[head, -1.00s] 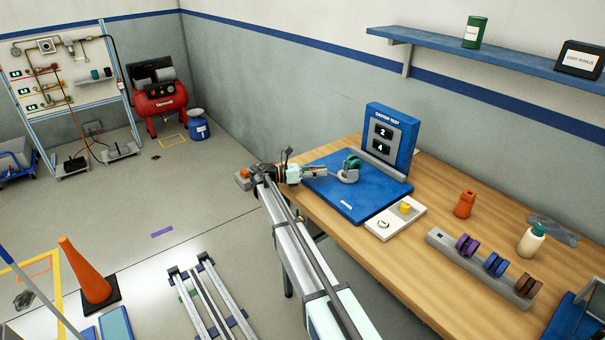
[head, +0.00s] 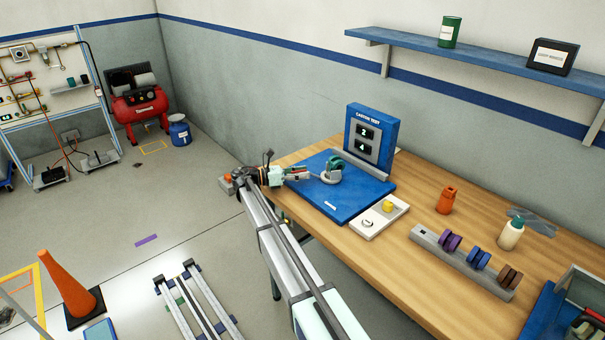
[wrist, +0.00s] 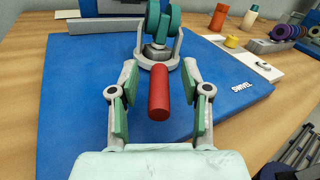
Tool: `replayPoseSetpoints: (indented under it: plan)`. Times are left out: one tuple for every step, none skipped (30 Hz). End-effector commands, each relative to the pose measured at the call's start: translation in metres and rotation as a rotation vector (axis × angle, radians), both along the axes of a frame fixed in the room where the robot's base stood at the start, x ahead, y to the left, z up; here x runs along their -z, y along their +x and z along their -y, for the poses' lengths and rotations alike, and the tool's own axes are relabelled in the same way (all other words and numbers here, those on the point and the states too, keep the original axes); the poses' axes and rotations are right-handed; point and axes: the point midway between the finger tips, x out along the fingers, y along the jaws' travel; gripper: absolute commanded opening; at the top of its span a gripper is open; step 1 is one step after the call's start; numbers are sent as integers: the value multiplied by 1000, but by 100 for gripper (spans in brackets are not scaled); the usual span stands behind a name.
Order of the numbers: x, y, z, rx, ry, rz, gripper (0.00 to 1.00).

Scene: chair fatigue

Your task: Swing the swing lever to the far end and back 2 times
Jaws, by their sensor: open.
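The caster test rig has a blue base (head: 348,207) on the wooden bench and an upright blue panel (head: 361,126) with two number readouts; the lower reads 4. A green caster wheel (wrist: 158,20) sits in a pale fork (wrist: 158,56). The swing lever appears to be the red cylindrical handle (wrist: 158,92) pointing from the fork toward my wrist camera. My gripper (wrist: 159,76) is open, with one green-padded finger on each side of the handle and gaps showing on both sides.
A white tray (head: 372,228) with a yellow knob stands right of the base. Farther right are an orange bottle (head: 446,200), a rack of coloured wheels (head: 430,239) and a white bottle (head: 510,235). A blue shelf (head: 480,58) hangs above the bench.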

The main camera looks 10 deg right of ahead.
Motion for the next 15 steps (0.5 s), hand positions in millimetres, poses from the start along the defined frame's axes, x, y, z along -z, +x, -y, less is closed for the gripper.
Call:
replayPoseSetpoints:
  plan:
    - [0, 1, -5, -1, 0, 0, 48]
    - [0, 1, -9, -2, 0, 0, 48]
    - [0, 1, -14, -2, 0, 0, 48]
    - [0, 1, -18, -3, 1, 0, 48]
    - [0, 1, -23, -3, 1, 0, 48]
    - [0, 1, -30, -2, 0, 0, 48]
    - [0, 2, -36, -2, 0, 0, 48]
    - [0, 2, -42, -3, 1, 0, 48]
    - [0, 2, -50, -3, 1, 0, 48]
    - [0, 2, -56, -3, 1, 0, 48]
    - [0, 2, -62, -2, 0, 0, 48]
    - [0, 2, -70, -2, 0, 0, 48]
    - [0, 2, -75, -2, 0, 0, 48]
    - [0, 2, -80, -2, 0, 0, 48]
    - [0, 2, -87, -2, 0, 0, 48]
